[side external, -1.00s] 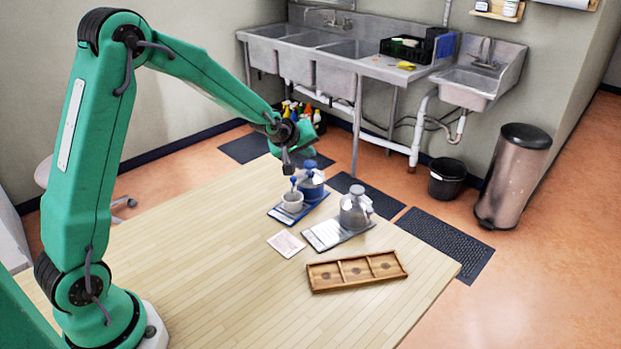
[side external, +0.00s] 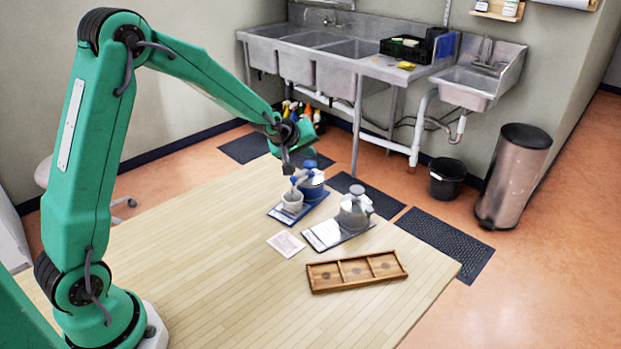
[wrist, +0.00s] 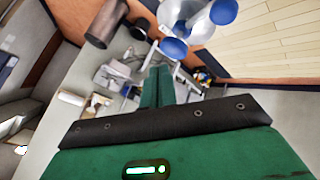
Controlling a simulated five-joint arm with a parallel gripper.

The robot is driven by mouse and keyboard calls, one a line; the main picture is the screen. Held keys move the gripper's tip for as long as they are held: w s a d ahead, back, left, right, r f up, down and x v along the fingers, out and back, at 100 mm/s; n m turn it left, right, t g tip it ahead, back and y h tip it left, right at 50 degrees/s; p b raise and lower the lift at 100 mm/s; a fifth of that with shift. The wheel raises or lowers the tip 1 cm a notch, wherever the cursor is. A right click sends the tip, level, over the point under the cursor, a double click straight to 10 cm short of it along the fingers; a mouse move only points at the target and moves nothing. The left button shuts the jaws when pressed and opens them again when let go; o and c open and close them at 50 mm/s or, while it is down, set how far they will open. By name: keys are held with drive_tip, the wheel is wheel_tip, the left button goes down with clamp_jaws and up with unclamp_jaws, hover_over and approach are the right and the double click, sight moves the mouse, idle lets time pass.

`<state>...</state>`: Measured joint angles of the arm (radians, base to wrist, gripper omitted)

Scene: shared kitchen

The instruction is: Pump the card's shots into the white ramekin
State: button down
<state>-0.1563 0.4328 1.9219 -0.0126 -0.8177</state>
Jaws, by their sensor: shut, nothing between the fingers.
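The white ramekin (side external: 292,203) stands upright on a blue-edged base (side external: 277,213) in the side view. Beside it is a blue pump dispenser (side external: 313,190), its spout reaching toward the ramekin. My gripper (side external: 287,170) is shut and empty, close above the spout and ramekin; I cannot tell whether it touches the pump. The wrist view shows its green fingers (wrist: 157,88) together, with rounded blue and pale parts (wrist: 173,47) beyond them. The pale card (side external: 286,243) lies flat on the table, its writing too small to read. The ramekin's inside is not clear.
A grey pump dispenser (side external: 355,212) stands on its own base (side external: 322,237) to the right. A wooden tray with three compartments (side external: 312,277) lies nearer the front right. The table (side external: 200,265) is clear at left and front. Sinks (side external: 325,58) stand beyond it.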

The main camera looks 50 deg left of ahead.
sight(311, 163)
drive_tip(key=shift+f, duration=1.75)
idle(2.1)
drive_tip(key=shift+r, duration=1.75)
drive_tip(key=shift+r, duration=0.1)
wheel_tip(311, 163, up, 6)
drive_tip(key=shift+f, duration=0.1)
idle(0.3)
idle(0.5)
